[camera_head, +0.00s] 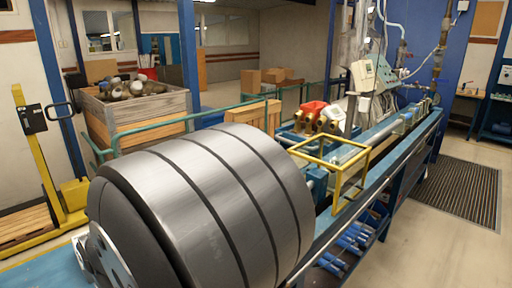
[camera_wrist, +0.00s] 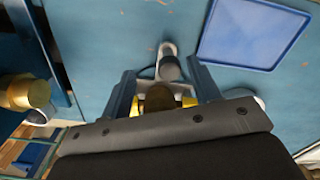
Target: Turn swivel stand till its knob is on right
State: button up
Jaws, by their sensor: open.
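In the wrist view, my gripper (camera_wrist: 161,69) is open, with one finger on each side of a dark grey rounded knob (camera_wrist: 170,68). The knob sits at a light grey, narrow piece (camera_wrist: 168,47) that looks like part of the swivel stand. A brass part (camera_wrist: 158,99) shows between the fingers, nearer the palm. My palm hides much of what lies below it. I cannot tell whether a finger touches the knob or the brass part. In the head view, a large grey cylinder, my own arm, hides the near bench, and neither gripper nor stand can be made out.
A blue tray (camera_wrist: 252,32) lies right of the gripper on the blue bench top (camera_wrist: 95,40). Another brass piece (camera_wrist: 28,92) is at the left. In the head view, a yellow frame (camera_head: 338,170) and brass meters (camera_head: 318,123) stand along the bench.

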jog(key=shift+w+d, duration=0.2)
jog(key=shift+w, duration=0.05)
